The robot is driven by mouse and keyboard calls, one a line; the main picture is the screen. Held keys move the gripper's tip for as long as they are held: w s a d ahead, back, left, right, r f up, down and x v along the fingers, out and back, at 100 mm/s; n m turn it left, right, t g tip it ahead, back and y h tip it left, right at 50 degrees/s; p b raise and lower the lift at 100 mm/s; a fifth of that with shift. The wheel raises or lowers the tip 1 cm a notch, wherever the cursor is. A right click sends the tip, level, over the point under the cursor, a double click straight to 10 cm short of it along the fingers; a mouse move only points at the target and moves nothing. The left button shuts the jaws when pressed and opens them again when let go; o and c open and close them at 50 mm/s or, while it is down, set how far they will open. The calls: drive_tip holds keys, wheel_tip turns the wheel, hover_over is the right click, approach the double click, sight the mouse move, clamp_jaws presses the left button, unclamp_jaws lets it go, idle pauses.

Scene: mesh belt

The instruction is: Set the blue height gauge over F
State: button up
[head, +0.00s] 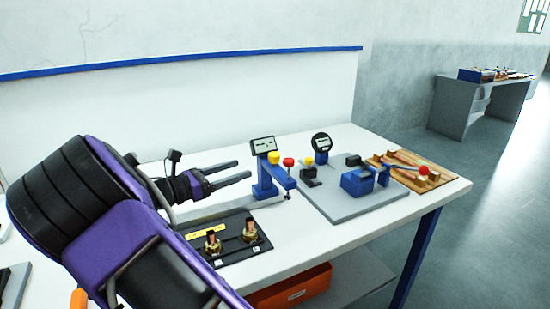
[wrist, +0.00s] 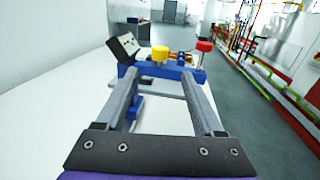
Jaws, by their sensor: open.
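The blue height gauge (head: 267,178) stands upright on the white bench, with a tilted display, a yellow knob and a red-topped part. My gripper (head: 244,169) is open and points at the gauge from the left, with its fingertips close to the blue body. In the wrist view the gauge's blue bar (wrist: 172,73) lies across the view at the fingertips of my gripper (wrist: 160,76); I cannot tell whether they touch. A black plate (head: 236,230) with brass fittings and small labels lies in front of the gauge. The label letters are too small to read.
A grey plate (head: 375,203) with a round-dial gauge (head: 321,143) and a blue block stands to the right. A wooden board (head: 433,183) lies at the bench's right end. An orange bin (head: 290,290) sits below the bench. A blue-edged white panel backs the bench.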

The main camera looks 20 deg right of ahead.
sight(275, 154)
drive_tip(key=d, duration=0.4)
drive_tip(key=w+d, duration=0.1)
drive_tip(key=d, duration=0.3)
drive_tip(key=w+d, duration=0.1)
drive_tip(key=d, duration=0.3)
drive_tip(key=shift+w+d, duration=0.1)
drive_tip(key=shift+w, duration=0.1)
clamp_jaws()
idle(0.9)
